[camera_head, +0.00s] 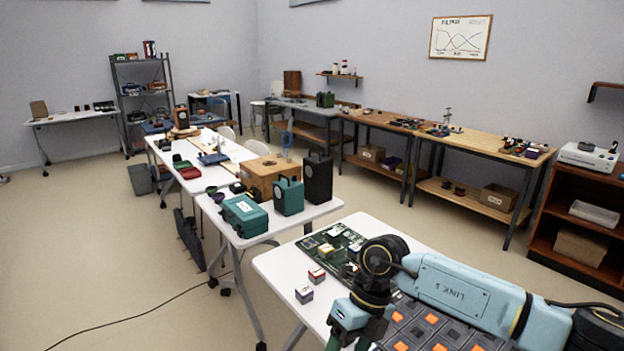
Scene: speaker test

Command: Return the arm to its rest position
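My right arm (455,290), light blue with black joints, comes in from the right edge over the near white table (285,265). Its wrist bends downward at the table's near part. My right gripper (350,328) is at the bottom edge of the view, where its fingertips are cut off, so whether it is open or shut does not show. My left arm and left gripper are not in view.
Under the arm lie a green circuit board (335,243), small boxes (304,294) and a dark organizer with orange pieces (425,330). Behind stand a teal case (243,215) and speakers (318,178) on another white table. Open floor (90,265) lies left, crossed by a cable.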

